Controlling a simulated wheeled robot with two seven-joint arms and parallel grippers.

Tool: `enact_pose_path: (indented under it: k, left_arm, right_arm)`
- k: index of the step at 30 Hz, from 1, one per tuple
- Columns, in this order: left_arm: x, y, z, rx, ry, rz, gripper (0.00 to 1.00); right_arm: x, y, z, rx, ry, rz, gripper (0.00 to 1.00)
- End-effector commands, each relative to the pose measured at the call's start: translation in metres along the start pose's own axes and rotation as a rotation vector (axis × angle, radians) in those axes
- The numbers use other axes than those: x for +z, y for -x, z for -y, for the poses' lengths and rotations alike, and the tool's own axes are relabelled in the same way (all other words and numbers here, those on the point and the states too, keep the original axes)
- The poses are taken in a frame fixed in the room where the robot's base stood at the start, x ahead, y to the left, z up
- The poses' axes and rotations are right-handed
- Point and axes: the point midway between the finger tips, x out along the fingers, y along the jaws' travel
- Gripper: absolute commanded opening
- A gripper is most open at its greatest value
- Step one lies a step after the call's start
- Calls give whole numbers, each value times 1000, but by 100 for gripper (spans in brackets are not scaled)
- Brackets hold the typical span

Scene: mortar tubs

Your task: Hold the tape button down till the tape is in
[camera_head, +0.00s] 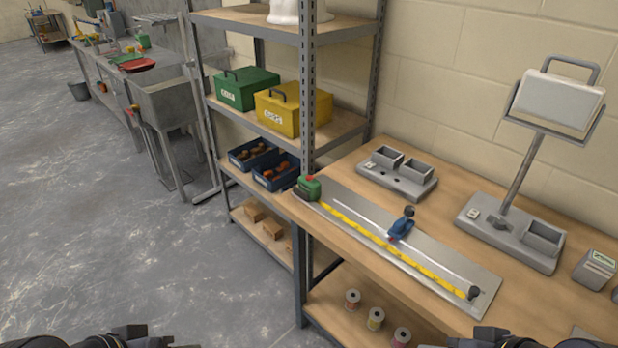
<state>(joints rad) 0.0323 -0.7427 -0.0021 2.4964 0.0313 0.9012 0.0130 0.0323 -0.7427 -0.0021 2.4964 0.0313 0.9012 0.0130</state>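A green tape measure (308,188) with a red button on top (310,178) sits at the far left end of a grey metal plate (455,262) on the wooden bench. Its yellow tape (385,244) is drawn out along the plate, down to a dark round knob (474,292) near the right end. A blue piece with a dark knob (401,228) stands beside the tape, around the middle of the plate. Only dark parts of my two arms show at the bottom edge, left and right. My gripper fingers are out of view, and nothing touches the tape measure.
A grey two-cup block (397,175), a lamp-like stand (510,230) and a small grey box (594,270) stand on the bench (345,160). Several spools sit on the lower shelf. The floor at left is clear.

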Motion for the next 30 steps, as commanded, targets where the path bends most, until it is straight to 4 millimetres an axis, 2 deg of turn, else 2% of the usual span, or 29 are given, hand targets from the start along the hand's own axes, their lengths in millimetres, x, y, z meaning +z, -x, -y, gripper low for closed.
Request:
enact_pose_path:
  k: [1,9,10,30]
  left_arm:
    - [0,0,0,0,0,0,37]
    - [0,0,0,0,0,0,1]
    - [0,0,0,0,0,0,0]
    - [0,0,0,0,0,0,0]
  right_arm:
    - [0,0,0,0,0,0,48]
    - [0,0,0,0,0,0,48]
    - [0,0,0,0,0,0,48]
    - [0,0,0,0,0,0,48]
